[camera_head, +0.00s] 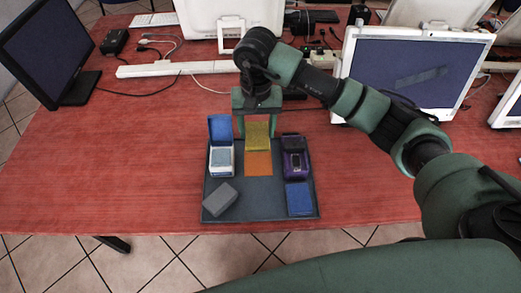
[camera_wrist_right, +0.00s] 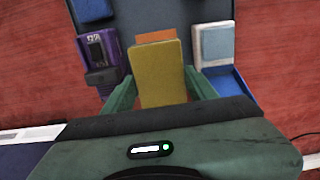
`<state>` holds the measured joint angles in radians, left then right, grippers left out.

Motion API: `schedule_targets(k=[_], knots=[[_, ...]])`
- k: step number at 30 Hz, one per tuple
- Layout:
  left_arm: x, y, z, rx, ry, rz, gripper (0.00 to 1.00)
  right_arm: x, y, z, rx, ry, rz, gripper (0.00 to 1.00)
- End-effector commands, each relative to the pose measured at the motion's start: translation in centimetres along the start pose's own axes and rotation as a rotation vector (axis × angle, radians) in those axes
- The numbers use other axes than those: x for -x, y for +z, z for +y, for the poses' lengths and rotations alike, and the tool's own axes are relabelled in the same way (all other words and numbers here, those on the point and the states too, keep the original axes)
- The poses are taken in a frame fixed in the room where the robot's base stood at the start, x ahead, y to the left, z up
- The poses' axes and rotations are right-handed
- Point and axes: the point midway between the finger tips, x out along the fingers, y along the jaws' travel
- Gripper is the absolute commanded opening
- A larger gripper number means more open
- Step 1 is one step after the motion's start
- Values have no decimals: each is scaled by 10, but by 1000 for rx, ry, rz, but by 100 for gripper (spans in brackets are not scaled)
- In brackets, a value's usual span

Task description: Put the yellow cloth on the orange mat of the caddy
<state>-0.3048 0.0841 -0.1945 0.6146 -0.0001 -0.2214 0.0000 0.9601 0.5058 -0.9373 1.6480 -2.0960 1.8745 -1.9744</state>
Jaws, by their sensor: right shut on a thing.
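The yellow cloth (camera_head: 258,134) is a flat piece between the fingers of my right gripper (camera_head: 257,125), which is shut on it. In the right wrist view the cloth (camera_wrist_right: 160,75) stands between the two green fingers (camera_wrist_right: 160,92) and covers part of the orange mat (camera_wrist_right: 155,37). In the head view the orange mat (camera_head: 258,164) is a bare patch in the middle of the dark caddy (camera_head: 260,207), just in front of the cloth. Whether the cloth touches the mat or caddy, I cannot tell. My left gripper is not in view.
On the caddy, a white-and-blue box (camera_head: 221,160) lies left of the mat and a purple device (camera_head: 295,163) right of it. A grey block (camera_head: 220,199) and a blue pad (camera_head: 299,198) lie in front. Monitors (camera_head: 412,75) and cables stand behind. The red table's left side is clear.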

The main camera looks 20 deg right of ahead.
Motion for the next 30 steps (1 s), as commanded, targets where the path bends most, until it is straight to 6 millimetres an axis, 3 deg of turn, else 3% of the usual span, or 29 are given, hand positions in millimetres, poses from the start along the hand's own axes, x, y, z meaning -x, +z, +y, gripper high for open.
schedule_targets(k=[3, 9, 14, 22, 30], knots=[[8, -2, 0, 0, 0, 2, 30, -32, 2, 1, -2, 2, -7, 25], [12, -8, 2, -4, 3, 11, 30, -64, 0, 0, -2, 0, -2, 25], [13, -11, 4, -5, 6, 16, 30, -74, 0, 0, -3, 0, -1, 25], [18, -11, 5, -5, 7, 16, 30, -110, 0, 0, -2, 0, -3, 25], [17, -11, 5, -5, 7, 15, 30, -113, -1, 0, -1, -1, 1, 25]])
